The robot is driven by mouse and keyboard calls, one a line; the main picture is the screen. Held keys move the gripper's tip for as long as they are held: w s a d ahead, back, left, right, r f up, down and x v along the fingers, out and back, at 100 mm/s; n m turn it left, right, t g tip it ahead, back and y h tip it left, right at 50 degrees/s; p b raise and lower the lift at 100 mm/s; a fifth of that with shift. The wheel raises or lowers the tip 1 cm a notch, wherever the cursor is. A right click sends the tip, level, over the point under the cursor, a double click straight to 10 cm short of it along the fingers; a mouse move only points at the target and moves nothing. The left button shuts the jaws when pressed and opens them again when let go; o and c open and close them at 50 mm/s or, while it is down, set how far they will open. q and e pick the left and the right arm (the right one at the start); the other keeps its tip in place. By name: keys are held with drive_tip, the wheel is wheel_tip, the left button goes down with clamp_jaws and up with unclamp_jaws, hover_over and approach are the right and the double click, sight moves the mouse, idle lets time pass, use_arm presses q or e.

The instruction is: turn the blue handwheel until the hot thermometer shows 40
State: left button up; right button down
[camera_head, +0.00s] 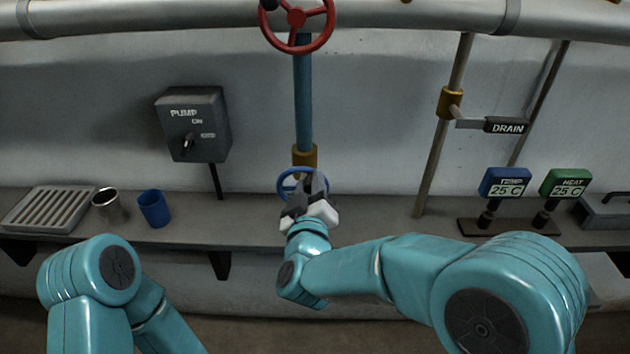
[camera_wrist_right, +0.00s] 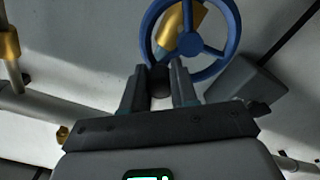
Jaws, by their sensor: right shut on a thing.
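The blue handwheel (camera_head: 281,184) sits low on the blue pipe, partly hidden behind my right gripper (camera_head: 308,186). In the right wrist view the wheel (camera_wrist_right: 233,40) shows its rim, spokes and a dark knob (camera_wrist_right: 160,82) at its near edge. My right gripper (camera_wrist_right: 160,85) is shut on that knob, one finger on each side. My left gripper is out of view.
A red handwheel (camera_head: 297,22) is above on the same pipe. A PUMP switch box (camera_head: 193,124) hangs at the left. A DRAIN lever (camera_head: 505,125) juts out at the right. A slatted tray (camera_head: 48,209), a metal cup (camera_head: 110,206) and a blue cup (camera_head: 154,208) stand on the shelf.

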drive_tip(key=shift+a+r+n+p, duration=0.2)
drive_tip(key=shift+n+p, duration=0.1)
drive_tip(key=shift+n, duration=0.25)
drive_tip(key=shift+a+r+n+p, duration=0.15)
drive_tip(key=shift+n+p, duration=0.15)
drive_tip(key=shift+n, duration=0.25)
drive_tip(key=c, duration=0.9)
unclamp_jaws()
drive_tip(key=shift+f, duration=0.1)
drive_tip(key=shift+w+f, duration=0.1)
